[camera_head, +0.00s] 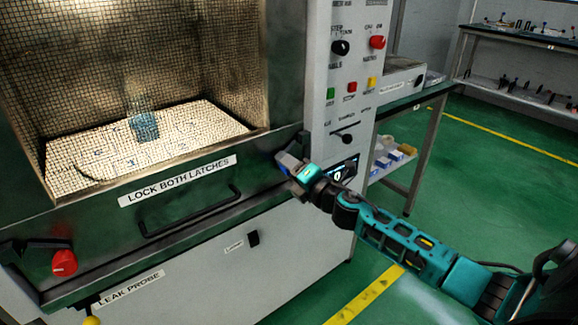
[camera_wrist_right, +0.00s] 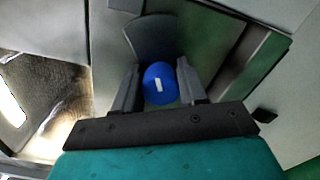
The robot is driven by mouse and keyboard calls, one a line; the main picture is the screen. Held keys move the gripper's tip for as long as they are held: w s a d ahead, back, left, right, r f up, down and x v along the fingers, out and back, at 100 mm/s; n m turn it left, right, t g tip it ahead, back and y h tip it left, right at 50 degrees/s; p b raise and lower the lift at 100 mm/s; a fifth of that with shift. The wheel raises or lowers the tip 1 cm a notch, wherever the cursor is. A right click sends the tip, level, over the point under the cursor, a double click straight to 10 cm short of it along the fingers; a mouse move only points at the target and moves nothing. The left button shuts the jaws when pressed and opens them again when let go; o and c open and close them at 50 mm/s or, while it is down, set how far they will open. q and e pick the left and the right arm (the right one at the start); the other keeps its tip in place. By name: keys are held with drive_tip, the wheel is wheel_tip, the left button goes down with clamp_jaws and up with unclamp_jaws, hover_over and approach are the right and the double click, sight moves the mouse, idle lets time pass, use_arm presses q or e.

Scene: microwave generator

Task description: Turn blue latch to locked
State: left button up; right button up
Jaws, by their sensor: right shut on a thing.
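The blue latch knob (camera_wrist_right: 159,84) is round with a white mark, and it sits between the two fingers of my right gripper (camera_wrist_right: 158,92) in the wrist view. The fingers are shut on its sides. In the head view my right gripper (camera_head: 290,165) is at the right end of the oven door's lower frame, and it largely hides the blue latch there. A red latch knob (camera_head: 64,262) is at the door's lower left corner. A label on the door (camera_head: 178,181) reads "LOCK BOTH LATCHES". My left gripper is not in view.
A dark door handle (camera_head: 190,215) lies left of my right gripper. The control panel (camera_head: 352,90) with knobs and buttons stands just above and right of it. A blue block (camera_head: 144,126) shows behind the mesh window. Green floor (camera_head: 480,190) is open on the right.

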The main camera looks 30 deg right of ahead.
drive_tip(key=shift+f, duration=0.15)
drive_tip(key=shift+d, duration=0.1)
drive_tip(key=o, duration=0.9)
drive_tip(key=shift+o, duration=0.7)
drive_tip(key=s+d, duration=0.1)
drive_tip(key=s, duration=1.2)
